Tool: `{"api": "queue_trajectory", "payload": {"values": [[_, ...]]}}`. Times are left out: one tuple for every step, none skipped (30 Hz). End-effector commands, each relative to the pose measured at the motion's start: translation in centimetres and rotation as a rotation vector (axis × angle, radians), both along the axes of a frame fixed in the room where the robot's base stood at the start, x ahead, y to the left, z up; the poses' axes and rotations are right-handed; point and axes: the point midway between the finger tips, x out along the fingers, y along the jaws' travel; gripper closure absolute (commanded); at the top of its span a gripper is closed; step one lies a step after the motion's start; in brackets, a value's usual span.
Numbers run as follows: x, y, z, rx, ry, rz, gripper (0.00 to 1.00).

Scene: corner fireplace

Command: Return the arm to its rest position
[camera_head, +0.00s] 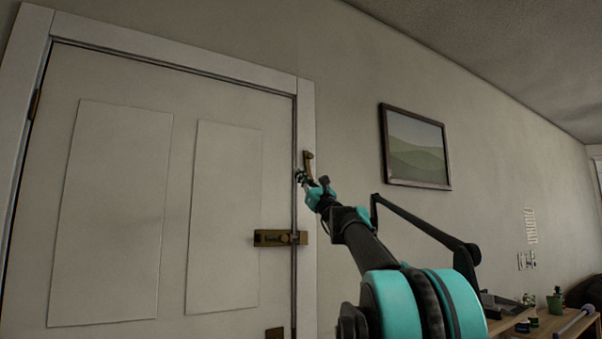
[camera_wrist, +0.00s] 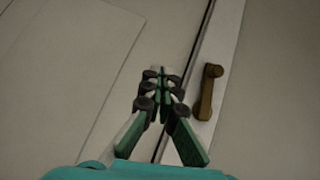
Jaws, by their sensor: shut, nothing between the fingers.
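My gripper (camera_head: 302,177) is at the end of my raised, outstretched arm, by the right edge of a white panelled door (camera_head: 100,200). In the wrist view my gripper (camera_wrist: 162,80) is shut and empty, its green fingers together in front of the gap between door and frame. A brass fitting (camera_wrist: 208,92) is on the frame just right of the fingers, and it also shows in the head view (camera_head: 308,160). I cannot tell whether the fingers touch anything. A brass latch (camera_head: 280,238) crosses the door edge lower down.
A framed landscape picture (camera_head: 415,147) hangs on the wall right of the door. At the lower right a wooden table or shelf (camera_head: 545,326) holds small items and a green pot (camera_head: 555,302). The wall between the door and the picture is bare.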

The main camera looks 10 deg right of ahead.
Motion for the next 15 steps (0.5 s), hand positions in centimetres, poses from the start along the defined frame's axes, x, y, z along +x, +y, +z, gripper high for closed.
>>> {"api": "queue_trajectory", "payload": {"values": [[-0.32, 0.11, -0.2, 0.0, 0.0, 0.0, 1.0], [-0.44, 0.15, -0.27, 0.0, 0.0, 0.0, 1.0], [-0.56, 0.19, -0.36, 0.0, 0.0, 0.0, 1.0], [-0.62, 0.2, -0.4, 0.0, 0.0, 0.0, 1.0], [-0.66, 0.21, -0.43, 0.0, 0.0, 0.0, 1.0], [-0.7, 0.23, -0.45, 0.0, 0.0, 0.0, 1.0], [-0.71, 0.23, -0.46, 0.0, 0.0, 0.0, 1.0], [-0.72, 0.24, -0.46, 0.0, 0.0, 0.0, 1.0], [-0.71, 0.23, -0.45, 0.0, 0.0, 0.0, 1.0], [-0.71, 0.23, -0.45, 0.0, 0.0, 0.0, 1.0], [-0.71, 0.23, -0.45, 0.0, 0.0, 0.0, 1.0], [-0.71, 0.24, -0.44, 0.0, 0.0, 0.0, 1.0], [-0.71, 0.24, -0.44, 0.0, 0.0, 0.0, 1.0], [-0.71, 0.24, -0.44, 0.0, 0.0, 0.0, 1.0], [-0.71, 0.24, -0.44, 0.0, 0.0, 0.0, 1.0]]}}
